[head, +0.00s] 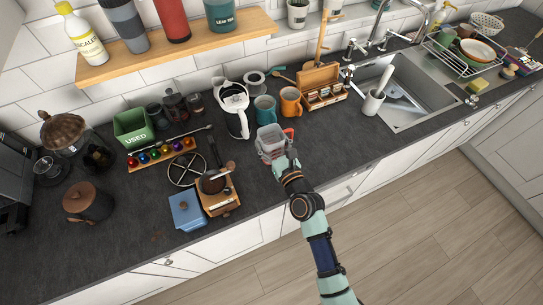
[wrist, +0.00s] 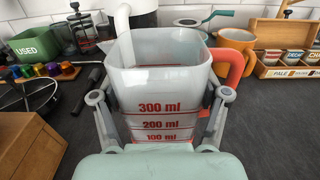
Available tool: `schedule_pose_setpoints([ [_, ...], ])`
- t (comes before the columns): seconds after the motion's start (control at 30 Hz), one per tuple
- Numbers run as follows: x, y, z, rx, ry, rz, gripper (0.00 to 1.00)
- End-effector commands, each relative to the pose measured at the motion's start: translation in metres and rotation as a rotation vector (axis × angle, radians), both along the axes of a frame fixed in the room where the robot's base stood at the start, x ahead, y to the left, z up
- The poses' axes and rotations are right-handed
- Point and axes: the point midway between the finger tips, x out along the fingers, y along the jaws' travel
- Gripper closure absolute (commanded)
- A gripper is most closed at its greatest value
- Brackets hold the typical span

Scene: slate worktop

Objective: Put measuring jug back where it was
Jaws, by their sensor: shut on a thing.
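The measuring jug (head: 267,147) is translucent with red volume marks and a red handle. In the wrist view the jug (wrist: 160,75) fills the middle, upright, with its handle to the right and its open top showing. My gripper (head: 282,160) is shut on the jug, with one finger on each side of its body in the wrist view (wrist: 160,118). The jug is at the front middle of the worktop. Whether its base touches the worktop is hidden.
A white kettle (head: 233,105), a teal mug (head: 265,108) and an orange mug (head: 291,102) stand just behind the jug. A wooden tea box (head: 320,88) is to the right, then the sink (head: 415,95). A coffee grinder (head: 218,190) and blue box (head: 187,211) stand left.

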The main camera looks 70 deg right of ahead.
Motion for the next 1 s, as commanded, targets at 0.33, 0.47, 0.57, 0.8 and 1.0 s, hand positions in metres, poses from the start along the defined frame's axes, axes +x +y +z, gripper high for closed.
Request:
schedule_pose_setpoints([
  [0.33,0.000,0.000,-0.038,0.001,0.001,0.000,0.64],
  [0.47,0.000,0.000,-0.049,-0.001,-0.001,0.000,0.64],
  [0.57,0.000,0.000,-0.045,-0.001,-0.001,0.000,0.64],
  [0.8,0.000,0.000,-0.050,-0.001,-0.001,0.000,0.64],
  [1.0,0.000,0.000,-0.048,0.000,0.000,0.000,0.01],
])
